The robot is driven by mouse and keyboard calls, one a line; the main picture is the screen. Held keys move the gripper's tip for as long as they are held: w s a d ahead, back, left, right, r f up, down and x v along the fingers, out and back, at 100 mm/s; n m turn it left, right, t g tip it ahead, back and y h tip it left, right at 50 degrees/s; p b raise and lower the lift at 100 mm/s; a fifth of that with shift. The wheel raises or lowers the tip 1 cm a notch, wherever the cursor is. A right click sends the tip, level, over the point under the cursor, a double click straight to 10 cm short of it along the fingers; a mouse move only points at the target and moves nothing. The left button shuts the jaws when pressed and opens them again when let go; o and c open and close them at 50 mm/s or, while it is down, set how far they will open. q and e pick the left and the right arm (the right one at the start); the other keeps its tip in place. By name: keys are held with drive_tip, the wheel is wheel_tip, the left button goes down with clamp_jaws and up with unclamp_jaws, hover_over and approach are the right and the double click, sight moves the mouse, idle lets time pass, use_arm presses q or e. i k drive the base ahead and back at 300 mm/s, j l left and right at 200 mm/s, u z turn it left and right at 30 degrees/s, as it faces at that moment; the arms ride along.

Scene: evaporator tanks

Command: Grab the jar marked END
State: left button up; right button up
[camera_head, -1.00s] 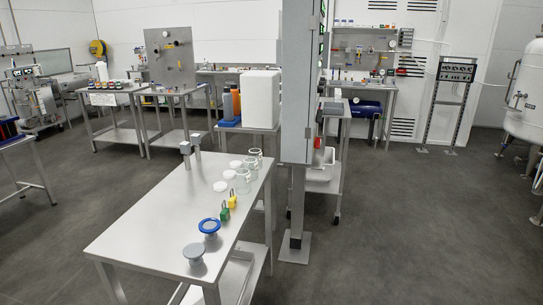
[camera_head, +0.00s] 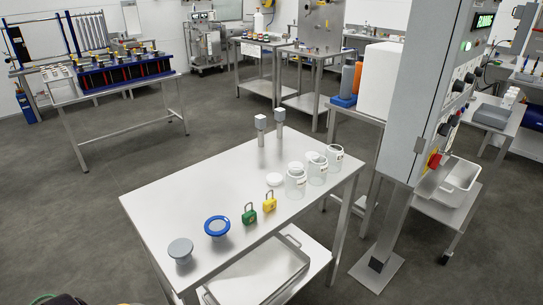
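Three clear glass jars stand in a row near the right end of the steel table (camera_head: 180,205). The nearest jar (camera_head: 296,184) is on the left, the middle jar (camera_head: 317,172) is beyond it, and the far jar (camera_head: 335,157) is nearest the table's right end. Small dark marks show on them, but I cannot read which says END. A white round lid (camera_head: 273,179) lies beside the nearest jar, with more white lids close to the others.
A green padlock (camera_head: 249,216), a yellow padlock (camera_head: 269,204), a blue-rimmed round piece (camera_head: 217,227) and a grey one (camera_head: 180,250) line the table's front. Two metal posts (camera_head: 261,123) stand at its back. A grey control column (camera_head: 419,90) rises at right. Floor at left is clear.

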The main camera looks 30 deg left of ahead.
sight(334, 152)
drive_tip(key=i+l+u, duration=0.2)
drive_tip(key=u, duration=0.3)
drive_tip(key=i+l+u, duration=0.55)
drive_tip(key=l+u, duration=0.2)
drive_tip(key=u, duration=0.2)
drive_tip(key=i+l+u, duration=0.1)
drive_tip(key=l+u, duration=0.35)
